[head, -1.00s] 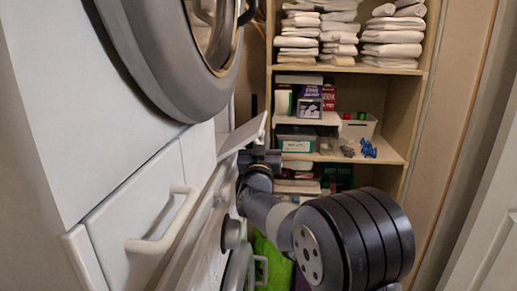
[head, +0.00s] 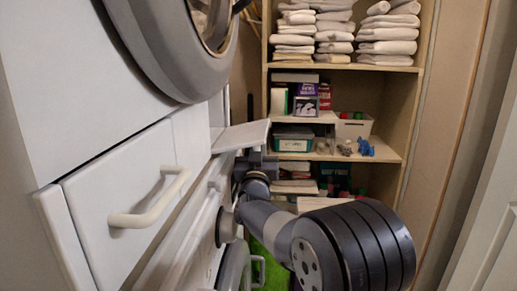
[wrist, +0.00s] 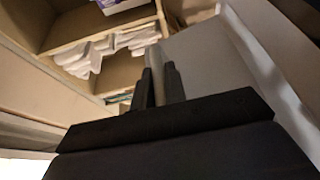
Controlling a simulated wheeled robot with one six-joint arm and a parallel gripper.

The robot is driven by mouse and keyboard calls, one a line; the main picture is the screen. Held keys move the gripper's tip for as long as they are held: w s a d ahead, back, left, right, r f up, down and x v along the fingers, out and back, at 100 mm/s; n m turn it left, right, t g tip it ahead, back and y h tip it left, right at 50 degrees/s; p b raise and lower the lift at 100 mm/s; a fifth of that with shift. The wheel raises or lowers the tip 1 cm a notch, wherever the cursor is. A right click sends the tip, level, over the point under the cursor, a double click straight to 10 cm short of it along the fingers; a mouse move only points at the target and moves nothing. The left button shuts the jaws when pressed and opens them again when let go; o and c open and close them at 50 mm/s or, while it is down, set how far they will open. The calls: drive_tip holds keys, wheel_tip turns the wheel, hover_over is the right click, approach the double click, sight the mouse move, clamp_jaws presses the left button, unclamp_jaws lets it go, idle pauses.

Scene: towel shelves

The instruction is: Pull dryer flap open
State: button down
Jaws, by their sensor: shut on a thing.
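The dryer flap (head: 242,135) is a flat white panel sticking out from the front of the white dryer, just right of the drawer front. It stands out nearly level. My gripper (head: 256,158) is at the flap's outer end, just below it. In the wrist view, the two dark fingers of my gripper (wrist: 160,85) are shut on a light, narrow edge piece of the flap (wrist: 153,60). The flap's broad pale face (wrist: 207,58) spreads behind and right of the fingers. The flap's hinge is not clear.
A round dryer door (head: 185,50) is above left. A white drawer handle (head: 150,205) juts out at left. Below is a grey knob (head: 226,227). A wooden shelf (head: 345,72) with folded towels and boxes stands behind. A white door (head: 490,215) is at right.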

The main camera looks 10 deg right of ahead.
drive_tip(key=c, duration=1.5)
unclamp_jaws()
drive_tip(key=shift+o, duration=0.2)
drive_tip(key=v, duration=0.7)
drive_tip(key=shift+s+f, duration=0.15)
drive_tip(key=shift+s, duration=0.05)
